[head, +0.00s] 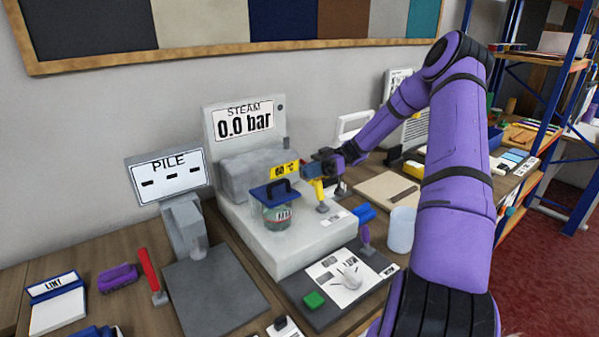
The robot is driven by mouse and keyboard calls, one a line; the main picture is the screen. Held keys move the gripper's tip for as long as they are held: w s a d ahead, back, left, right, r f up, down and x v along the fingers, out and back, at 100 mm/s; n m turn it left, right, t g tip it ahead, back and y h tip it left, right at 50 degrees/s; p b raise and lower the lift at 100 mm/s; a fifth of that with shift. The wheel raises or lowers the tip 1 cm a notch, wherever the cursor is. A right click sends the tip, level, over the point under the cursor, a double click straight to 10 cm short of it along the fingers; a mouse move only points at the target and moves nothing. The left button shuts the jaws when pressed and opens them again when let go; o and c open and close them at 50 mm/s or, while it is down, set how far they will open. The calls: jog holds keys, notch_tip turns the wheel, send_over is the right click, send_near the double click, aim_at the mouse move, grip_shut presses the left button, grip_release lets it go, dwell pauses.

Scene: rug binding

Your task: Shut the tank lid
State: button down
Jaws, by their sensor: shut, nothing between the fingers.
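The tank (277,214) is a small clear jar with greenish contents and a label, standing on the grey steam unit (290,250). Its blue lid (262,194) with a dark arched handle is at the top of the tank. It looks slightly tilted, and I cannot tell whether it is fully seated. My gripper (308,171) is shut and empty, to the right of the lid and a little above it, apart from the handle. It is just above or beside a yellow lever (319,190); I cannot tell whether they touch.
The steam display (244,123) reads 0.0 bar behind the tank. A yellow sign (285,170) stands near my gripper. A PILE display (167,176) and red lever (149,271) are to the left. A blue-topped lever (365,228) and pale cup (401,230) are to the right.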

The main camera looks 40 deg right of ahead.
jog(key=w+a+r+n+g+h, duration=0.1)
jog(key=a+r+n+g+h, duration=0.1)
jog(key=a+r+h, duration=0.35)
notch_tip(320, 180, up, 11)
jog(key=t+h, duration=0.1)
jog(key=h, duration=0.8)
send_over(280, 183)
jog(key=w+d, duration=0.3)
jog(key=w, duration=0.1)
jog(key=shift+y, duration=0.25)
jog(key=x, duration=0.8)
jog(key=d+x, duration=0.1)
jog(key=x, duration=0.3)
jog(key=shift+s+a+f, duration=0.1)
jog(key=shift+s+f, duration=0.15)
jog(key=shift+s, duration=0.15)
jog(key=shift+s+f, duration=0.2)
jog(key=shift+f, duration=0.55)
jog(key=shift+s+f, duration=0.65)
jog(key=shift+s, duration=0.05)
jog(key=shift+r, duration=0.15)
